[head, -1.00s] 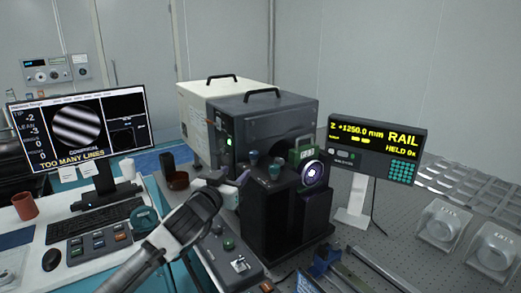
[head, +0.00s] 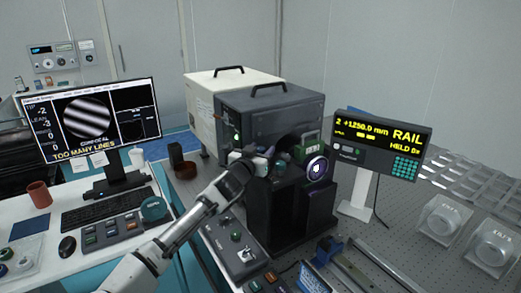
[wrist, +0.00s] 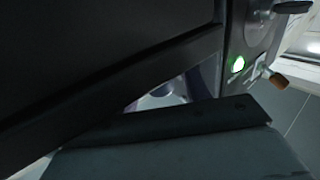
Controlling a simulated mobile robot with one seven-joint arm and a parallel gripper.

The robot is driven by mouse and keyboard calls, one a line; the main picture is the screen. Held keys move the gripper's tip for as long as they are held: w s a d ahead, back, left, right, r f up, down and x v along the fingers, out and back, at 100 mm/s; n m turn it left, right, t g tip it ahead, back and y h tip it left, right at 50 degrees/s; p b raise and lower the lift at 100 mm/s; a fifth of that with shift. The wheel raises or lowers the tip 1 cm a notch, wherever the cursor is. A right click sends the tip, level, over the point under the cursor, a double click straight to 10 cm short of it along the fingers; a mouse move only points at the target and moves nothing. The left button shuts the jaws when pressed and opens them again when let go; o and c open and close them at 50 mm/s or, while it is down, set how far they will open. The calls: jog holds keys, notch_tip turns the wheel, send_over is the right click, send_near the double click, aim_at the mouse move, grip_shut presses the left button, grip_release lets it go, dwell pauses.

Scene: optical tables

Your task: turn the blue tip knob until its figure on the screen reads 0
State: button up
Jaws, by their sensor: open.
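The screen (head: 88,122) at left shows slanted stripes in a circle, a tip figure of -2, a lean figure of -3 and the words "TOO MANY LINES". My gripper (head: 257,160) is open at the front of the dark grey box, over the black mount (head: 275,210). A blue-green knob (head: 280,169) shows just right of my gripper; I cannot tell whether they touch. Another knob seen earlier is now hidden behind the gripper. The wrist view is mostly filled by dark surfaces, and no knob is clear there.
The dark grey box (head: 270,110) stands close behind my gripper. A round lens (head: 317,168) sits to its right. The rail display (head: 380,145) reads +1250.0 mm and "HELD". A control box (head: 235,250) lies below my arm. A green-lit button (wrist: 238,64) shows in the wrist view.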

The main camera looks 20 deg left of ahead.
jog(key=c, duration=1)
jog(key=shift+o, duration=0.2)
jog(key=shift+m+h, duration=0.4)
jog(key=shift+h, duration=0.3)
jog(key=m+g+h, duration=0.1)
jog(key=m+h, duration=0.1)
jog(key=h, duration=0.1)
jog(key=m+g+h, duration=0.1)
jog(key=m+h, duration=0.1)
jog(key=h, duration=0.2)
jog(key=shift+a+m+g, duration=0.1)
jog(key=shift+m+g, duration=0.3)
jog(key=m+g+h, duration=0.2)
jog(key=h, duration=0.1)
jog(key=shift+m+g, duration=0.3)
jog(key=shift+m, duration=0.1)
jog(key=shift+m+g+h, duration=0.6)
jog(key=shift+g+h, duration=0.2)
jog(key=shift+m+g+h+b, duration=0.4)
jog(key=shift+m+g+b, duration=0.1)
jog(key=shift+g, duration=0.1)
